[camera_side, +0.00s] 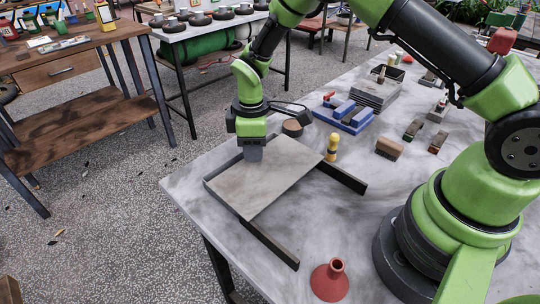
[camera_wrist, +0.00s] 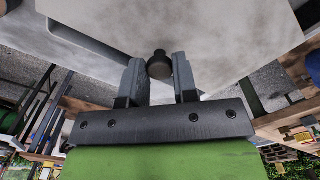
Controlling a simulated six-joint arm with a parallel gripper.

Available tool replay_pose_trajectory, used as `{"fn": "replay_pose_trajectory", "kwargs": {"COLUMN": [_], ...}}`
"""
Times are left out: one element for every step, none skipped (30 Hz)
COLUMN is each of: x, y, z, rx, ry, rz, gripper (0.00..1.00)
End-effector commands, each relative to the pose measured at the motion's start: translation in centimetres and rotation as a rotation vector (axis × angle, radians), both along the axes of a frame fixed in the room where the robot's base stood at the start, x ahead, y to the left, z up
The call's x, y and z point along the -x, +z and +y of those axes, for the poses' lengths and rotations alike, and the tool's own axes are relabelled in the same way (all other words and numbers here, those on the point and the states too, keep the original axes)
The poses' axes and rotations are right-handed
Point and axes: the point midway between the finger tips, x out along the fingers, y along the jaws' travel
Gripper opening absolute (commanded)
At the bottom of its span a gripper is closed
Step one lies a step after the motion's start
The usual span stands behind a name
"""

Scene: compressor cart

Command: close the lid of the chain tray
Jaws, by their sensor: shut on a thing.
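The chain tray has low dark walls; its front wall (camera_side: 270,243) and back wall (camera_side: 343,178) run out past the lid toward the lower right. The lid (camera_side: 268,180) is a flat, pale grey panel over the tray's left part, and it also shows in the wrist view (camera_wrist: 220,40). My gripper (camera_side: 253,153) points down at the lid's far left edge. In the wrist view, my gripper (camera_wrist: 158,80) has its fingers on either side of a dark knob (camera_wrist: 158,64) and is shut on it. The knob is hidden in the side view. I see no chain.
A yellow and black figure-like piece (camera_side: 332,147) stands just behind the back wall. A round brown-topped container (camera_side: 292,127) is close behind my gripper. A red funnel-shaped cone (camera_side: 330,281) stands near the front edge. A blue block fixture (camera_side: 345,116) lies farther back.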

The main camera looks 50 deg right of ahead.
Motion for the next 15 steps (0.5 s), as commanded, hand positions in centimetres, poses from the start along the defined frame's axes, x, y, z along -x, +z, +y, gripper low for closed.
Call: {"fn": "replay_pose_trajectory", "kwargs": {"x": [-0.7,-1.1,-1.6,-1.9,-2.1,-2.5,-2.7,-2.8,-3.0,-3.1,-3.1,-3.2,-3.3,-3.3,-3.3], "y": [-0.1,-0.2,-0.1,-0.1,-0.2,-0.1,-0.1,-0.1,-0.1,-0.1,-0.1,-0.1,0.0,0.0,0.0], "z": [0.1,0.1,0.1,0.1,0.1,0.1,0.1,0.1,0.1,0.1,0.1,0.1,0.0,0.0,0.0], "rx": [-0.001,-0.001,-0.001,-0.001,-0.001,-0.001,-0.001,-0.001,-0.001,-0.001,-0.001,-0.001,-0.001,-0.001,-0.001], "ry": [0.0,0.0,0.0,0.0,0.0,0.0,0.0,0.0,0.0,-0.001,0.0,0.0,0.001,0.001,0.002], "rz": [0.001,0.001,0.0,0.002,0.002,0.002,0.002,0.004,0.003,0.003,0.003,0.001,-0.001,-0.002,-0.004], "gripper": [0.0,0.0,0.0,0.0,0.0,0.0,0.0,0.0,0.0,0.0,0.0,0.0,0.0,0.0,0.0]}}
